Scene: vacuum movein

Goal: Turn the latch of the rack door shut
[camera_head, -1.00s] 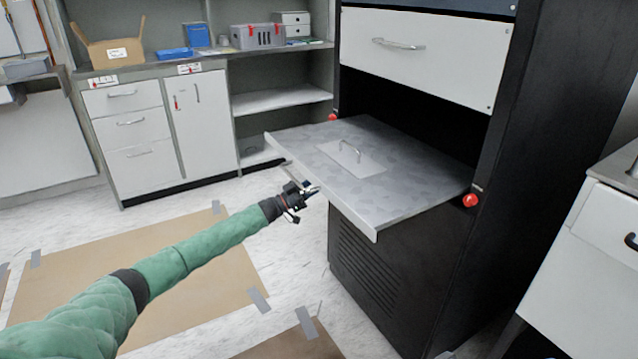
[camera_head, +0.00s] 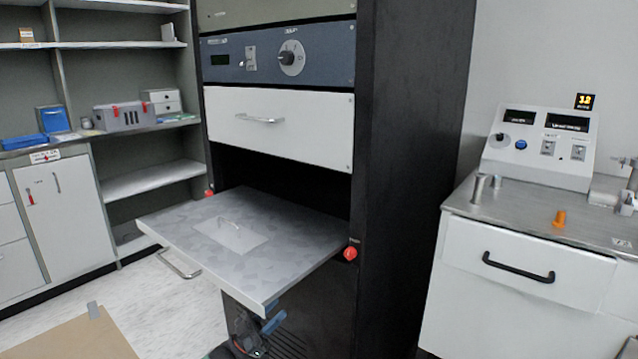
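The rack door (camera_head: 185,229) is a grey panel lowered flat, sticking out of the open bay of the black rack (camera_head: 405,180). A small handle stands on a pale plate on its upper face, and a bar handle (camera_head: 180,265) shows below its left front edge. A red latch knob (camera_head: 350,253) sits on the rack's right front post beside the bay. Another red knob (camera_head: 209,193) sits on the left post. My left gripper (camera_head: 258,328) is low, below the door's front right corner, apart from both knobs. Its fingers are too unclear to tell open from shut. My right gripper is out of view.
Above the bay is a white drawer front (camera_head: 280,128) with a handle and a blue control panel (camera_head: 275,55). A white cabinet (camera_head: 520,270) with instruments stands at the right. Shelves and a bench (camera_head: 125,225) stand at the left. Floor shows at lower left.

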